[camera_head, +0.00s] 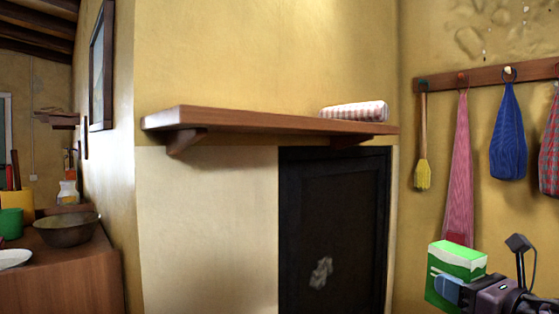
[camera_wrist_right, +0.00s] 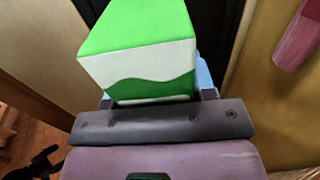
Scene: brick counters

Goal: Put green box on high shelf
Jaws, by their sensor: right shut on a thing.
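The green box (camera_head: 459,258), green with a white band, is at the lower right of the head view. My right gripper (camera_head: 446,289) is shut on it and holds it in the air, below the level of the shelf and to its right. In the right wrist view the green box (camera_wrist_right: 140,45) sits between the fingers of the right gripper (camera_wrist_right: 155,97), which partly hide its lower end. The high shelf (camera_head: 240,120) is a brown wooden board on brackets on the wall, left of the box.
A checked cloth bundle (camera_head: 354,111) lies on the shelf's right end; its left and middle look bare. A dark door (camera_head: 334,230) is below. A hook rail (camera_head: 480,76) with hanging cloths is at right. A counter (camera_head: 70,275) with a bowl (camera_head: 67,233) stands at left.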

